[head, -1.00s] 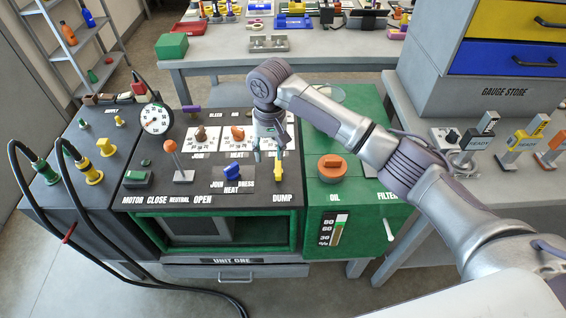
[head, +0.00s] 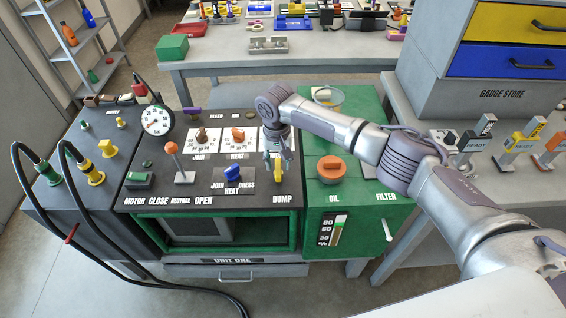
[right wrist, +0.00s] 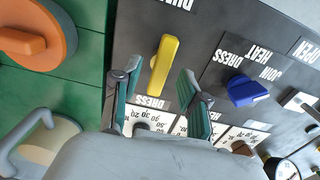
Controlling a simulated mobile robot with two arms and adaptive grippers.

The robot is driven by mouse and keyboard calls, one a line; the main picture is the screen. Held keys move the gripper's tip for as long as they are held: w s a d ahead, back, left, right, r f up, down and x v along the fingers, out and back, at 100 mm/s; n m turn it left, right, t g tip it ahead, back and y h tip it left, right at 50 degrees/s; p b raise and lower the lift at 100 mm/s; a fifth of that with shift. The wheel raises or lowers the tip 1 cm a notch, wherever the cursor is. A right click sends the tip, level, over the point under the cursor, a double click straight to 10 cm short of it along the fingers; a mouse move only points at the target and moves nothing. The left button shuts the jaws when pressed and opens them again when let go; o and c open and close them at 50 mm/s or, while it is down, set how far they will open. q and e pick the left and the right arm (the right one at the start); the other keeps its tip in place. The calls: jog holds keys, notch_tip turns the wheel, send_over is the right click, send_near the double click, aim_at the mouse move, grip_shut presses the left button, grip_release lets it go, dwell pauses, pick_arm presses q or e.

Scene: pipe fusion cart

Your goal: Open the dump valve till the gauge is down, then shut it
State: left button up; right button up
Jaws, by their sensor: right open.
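The dump valve's yellow handle (head: 278,174) stands above the DUMP label on the dark panel. In the right wrist view the handle (right wrist: 164,65) lies lengthwise between and just beyond my fingertips. My right gripper (head: 275,158) is open over it, one finger on each side; I cannot tell whether either touches it. The round white gauge (head: 156,120) stands at the panel's back left; its needle is too small to read. Part of a round dial (right wrist: 281,168) shows at the lower edge of the wrist view. My left gripper is not in view.
The blue selector knob (head: 233,173) is left of the handle, and the orange oil knob (head: 331,168) is on the green cabinet to its right. An orange-topped lever (head: 173,150) stands further left. Black hoses (head: 105,275) run along the left side.

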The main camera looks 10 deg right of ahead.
jog(key=shift+f, duration=0.85)
grip_shut()
